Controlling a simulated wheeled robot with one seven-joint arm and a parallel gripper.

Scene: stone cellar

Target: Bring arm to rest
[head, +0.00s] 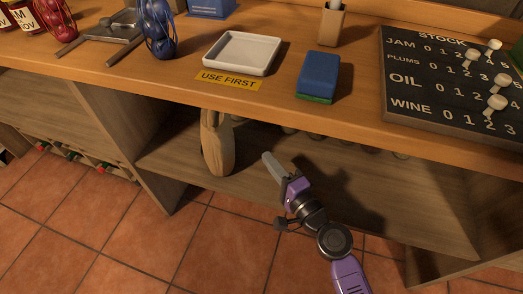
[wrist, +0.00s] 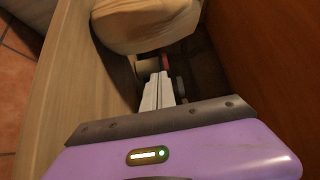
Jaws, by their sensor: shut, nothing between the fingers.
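My gripper (head: 271,165) is in front of the open lower shelf, below the counter edge in the head view. Its pale fingers are together and hold nothing. In the wrist view the shut fingers (wrist: 158,90) point into the dim shelf space. A tan sack (head: 217,145) stands on the lower shelf to the left of the gripper, with a visible gap in the head view. The sack also shows in the wrist view (wrist: 145,22), beyond the fingers.
The counter (head: 180,75) above holds a white tray (head: 241,53), a blue-and-green sponge (head: 318,76) and a stock board (head: 450,85) with pale pegs. The lower shelf (head: 340,205) lies behind my gripper. Tiled floor (head: 130,235) is clear at the lower left.

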